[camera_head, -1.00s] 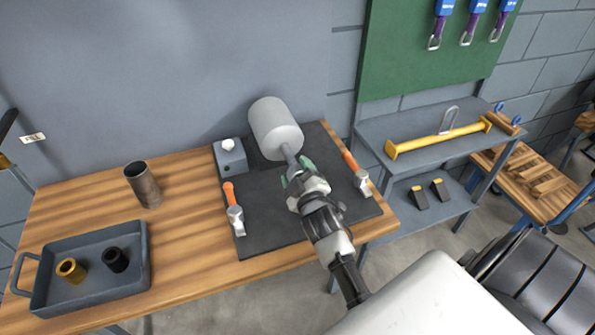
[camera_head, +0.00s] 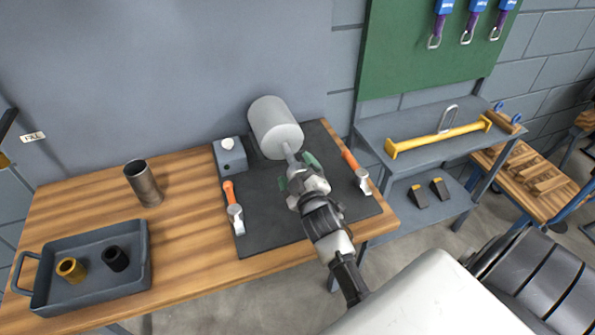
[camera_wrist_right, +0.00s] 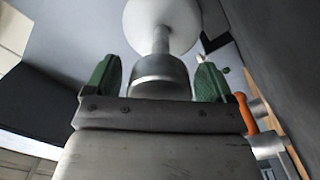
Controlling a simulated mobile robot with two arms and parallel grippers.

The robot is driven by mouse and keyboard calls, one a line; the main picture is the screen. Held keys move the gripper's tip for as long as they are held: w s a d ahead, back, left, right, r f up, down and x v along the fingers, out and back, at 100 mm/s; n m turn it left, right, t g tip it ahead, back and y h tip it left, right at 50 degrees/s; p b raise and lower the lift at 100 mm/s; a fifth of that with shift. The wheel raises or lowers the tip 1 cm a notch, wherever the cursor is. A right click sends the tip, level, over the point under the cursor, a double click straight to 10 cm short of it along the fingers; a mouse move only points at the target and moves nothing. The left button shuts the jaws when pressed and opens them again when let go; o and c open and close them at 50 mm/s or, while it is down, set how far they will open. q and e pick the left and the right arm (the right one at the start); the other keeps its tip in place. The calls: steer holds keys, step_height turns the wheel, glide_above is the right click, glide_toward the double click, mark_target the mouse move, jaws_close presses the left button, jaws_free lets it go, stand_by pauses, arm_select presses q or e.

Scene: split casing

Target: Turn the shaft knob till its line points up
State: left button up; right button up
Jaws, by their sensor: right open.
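The casing is a pale grey cylinder (camera_head: 274,127) standing out over the dark mat, with a thin shaft (camera_head: 289,153) running from it toward my right gripper. In the right wrist view the casing (camera_wrist_right: 163,22) is at the top and the grey round shaft knob (camera_wrist_right: 160,75) is below it. My right gripper (camera_head: 298,172) is open, its green fingertips (camera_wrist_right: 155,80) on either side of the knob with gaps showing. In the head view the gripper hides most of the knob. My left gripper is not in view.
A grey box with a white button (camera_head: 230,155), a metal tube (camera_head: 143,184) and a tray (camera_head: 133,282) with two bushings stand left. A shelf (camera_head: 400,128) stands right.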

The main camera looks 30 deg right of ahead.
steer(key=b+v, duration=0.1)
steer(key=v, duration=0.9)
steer(key=shift+s+a, duration=0.1)
steer(key=shift+s, duration=0.3)
steer(key=shift+s+f, duration=0.1)
